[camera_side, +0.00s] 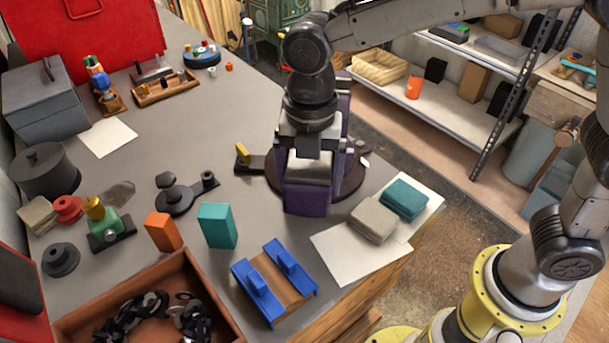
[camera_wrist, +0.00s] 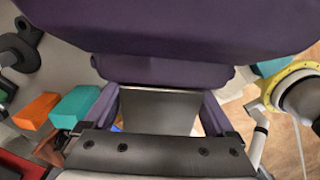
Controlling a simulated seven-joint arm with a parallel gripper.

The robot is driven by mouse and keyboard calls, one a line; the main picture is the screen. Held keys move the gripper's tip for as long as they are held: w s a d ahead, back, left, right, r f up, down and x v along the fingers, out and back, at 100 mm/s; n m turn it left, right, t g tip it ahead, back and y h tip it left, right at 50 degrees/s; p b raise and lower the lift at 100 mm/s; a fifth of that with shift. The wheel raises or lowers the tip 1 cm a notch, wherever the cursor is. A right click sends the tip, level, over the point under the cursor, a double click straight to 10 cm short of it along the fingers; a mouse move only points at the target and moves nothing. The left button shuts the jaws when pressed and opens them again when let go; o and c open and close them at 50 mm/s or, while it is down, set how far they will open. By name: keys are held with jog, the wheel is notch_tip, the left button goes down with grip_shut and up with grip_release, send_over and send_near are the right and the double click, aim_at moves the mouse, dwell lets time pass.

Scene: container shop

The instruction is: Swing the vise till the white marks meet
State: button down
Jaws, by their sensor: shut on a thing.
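The purple vise (camera_side: 306,196) stands on a dark round base (camera_side: 350,187) near the right edge of the bench. A black plate with a yellow knob (camera_side: 242,153) sticks out to the left of the base. A small white mark (camera_side: 364,161) shows at the right of the base. I cannot make out a second white mark; the vise and gripper hide part of the base. My gripper (camera_side: 309,150) comes down from above and is shut on the vise. In the wrist view the purple vise (camera_wrist: 180,25) fills the upper middle; its grip is partly hidden.
A teal block (camera_side: 217,226), an orange block (camera_side: 163,232) and a blue fixture (camera_side: 274,281) stand left and in front of the vise. Sponge-like blocks (camera_side: 373,222) lie on white paper at the front right. A brown tray (camera_side: 209,270) holds black parts. The bench middle is clear.

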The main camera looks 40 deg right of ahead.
jog(key=shift+r, duration=0.15)
grip_release()
notch_tip(320, 180, up, 14)
jog(key=shift+f, duration=0.1)
dwell(0.5)
